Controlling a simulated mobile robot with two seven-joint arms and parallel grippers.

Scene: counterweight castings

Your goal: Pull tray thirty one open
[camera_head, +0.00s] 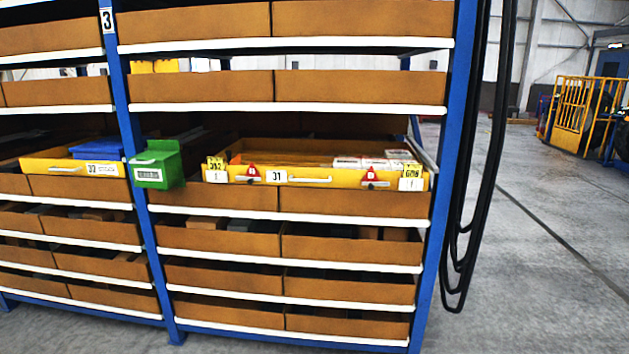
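Tray thirty one (340,183) is a yellow tray in the right bay of the blue rack, at middle height. Its front carries a white label reading 31, a pale bar handle (310,179), two small red triangular tags, and yellow tags near both ends. Its front stands about level with the rack's face or slightly forward; how far it is out I cannot tell. White and reddish boxes (375,162) lie inside at the right, with flat brown items beside them. Neither of my grippers is in view.
A green box (157,165) hangs on the blue post left of the tray. Yellow tray 32 (75,168), holding something blue, is further left. Black hoses (487,170) hang at the rack's right edge. Open grey floor (540,240) lies to the right, with a yellow cage (577,112) behind.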

